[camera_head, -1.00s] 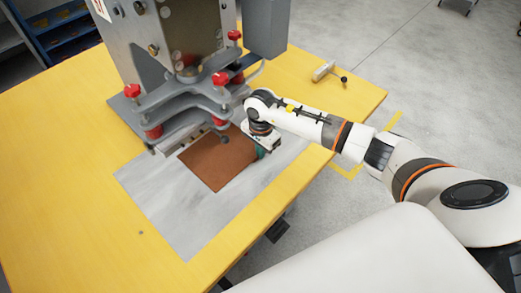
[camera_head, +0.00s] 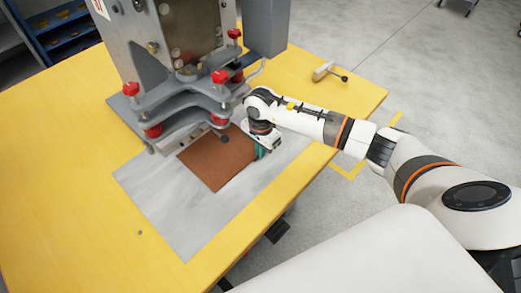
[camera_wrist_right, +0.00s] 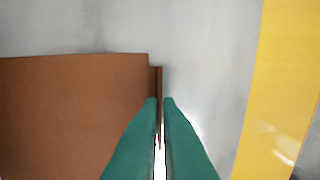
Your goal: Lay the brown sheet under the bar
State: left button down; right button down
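The brown sheet (camera_head: 216,160) lies on the grey plate (camera_head: 190,212) in front of the press. Its far edge reaches up to the press's bar (camera_head: 182,138), which hides anything behind it. My right gripper (camera_head: 262,153) is low at the sheet's right edge. In the right wrist view, the sheet (camera_wrist_right: 75,115) fills the left side. The green fingertips of my right gripper (camera_wrist_right: 160,102) are close together, with a thin brown strip of the sheet's edge between them. My left gripper is not in view.
The grey press (camera_head: 180,85) with red knobs stands at the back of the yellow table (camera_head: 60,150). A small tool with a pale handle (camera_head: 323,70) lies at the back right. The table's left side is clear.

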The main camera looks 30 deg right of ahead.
jog(key=shift+f+b, duration=0.15)
jog(key=shift+b, duration=0.15)
dwell(0.4)
jog(key=c, duration=1.6)
grip_release()
jog(key=shift+o, duration=0.2)
jog(key=shift+s+r+p, duration=0.1)
jog(key=shift+r+p, duration=0.8)
jog(key=shift+r, duration=0.8)
jog(key=shift+s+d+r+p, duration=0.15)
jog(key=shift+s+d+p, duration=0.2)
jog(key=shift+s, duration=0.25)
jog(key=s, duration=0.1)
jog(key=s+p, duration=0.1)
jog(key=s+d, duration=0.1)
jog(key=shift+s+r, duration=0.1)
jog(key=shift+r, duration=0.15)
jog(key=shift+s+d+r+p, duration=0.15)
jog(key=shift+s+p, duration=0.1)
jog(key=shift+s, duration=0.25)
jog(key=shift+s+d+f+p, duration=0.1)
jog(key=shift+s+d+p, duration=0.15)
jog(key=shift+s, duration=0.3)
jog(key=shift+s+d+r+p, duration=0.1)
jog(key=shift+s+p, duration=0.15)
jog(key=shift+s, duration=0.25)
